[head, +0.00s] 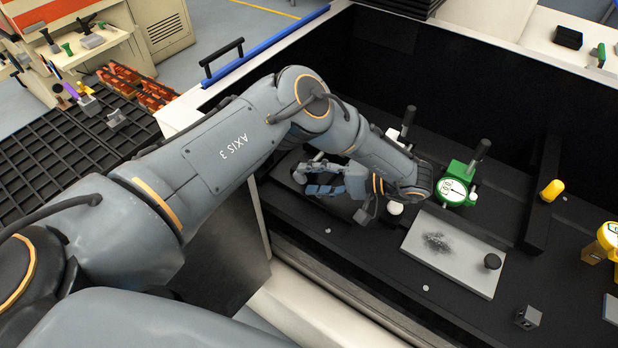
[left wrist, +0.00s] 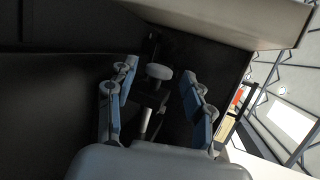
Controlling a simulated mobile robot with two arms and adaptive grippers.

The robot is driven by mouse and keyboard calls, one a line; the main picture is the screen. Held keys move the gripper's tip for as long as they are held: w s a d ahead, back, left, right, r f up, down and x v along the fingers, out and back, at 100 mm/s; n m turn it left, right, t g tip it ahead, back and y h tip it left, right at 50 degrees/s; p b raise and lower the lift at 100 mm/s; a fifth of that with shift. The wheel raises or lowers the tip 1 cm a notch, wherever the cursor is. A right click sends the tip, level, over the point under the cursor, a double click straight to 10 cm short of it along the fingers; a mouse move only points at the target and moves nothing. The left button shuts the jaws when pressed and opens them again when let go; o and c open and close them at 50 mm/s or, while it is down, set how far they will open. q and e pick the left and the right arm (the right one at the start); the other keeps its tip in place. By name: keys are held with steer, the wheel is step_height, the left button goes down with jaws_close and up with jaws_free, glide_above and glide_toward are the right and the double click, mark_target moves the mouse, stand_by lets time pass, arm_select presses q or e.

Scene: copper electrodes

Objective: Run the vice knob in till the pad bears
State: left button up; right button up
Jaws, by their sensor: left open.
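In the left wrist view a pale round knob (left wrist: 159,72) lies between the spread fingers of my left gripper (left wrist: 158,82), with clear gaps on both sides. A dark bracket and a silver rod (left wrist: 146,122) show close by the knob. In the head view my left gripper (head: 303,178) is open, low over the black bench, its fingers towards the left. My arm hides part of what lies there, and I cannot make out the knob between the fingers. The pad and whether it bears on anything cannot be made out. My right gripper is not in view.
A green dial gauge (head: 454,191) with a black handle stands right of my wrist. A yellow gauge (head: 607,238) stands far right. The blue-railed wall (head: 270,48) bounds the bench.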

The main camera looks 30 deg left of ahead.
arm_select(q)
steer(key=shift+b+v, duration=0.4)
steer(key=shift+v, duration=2.05)
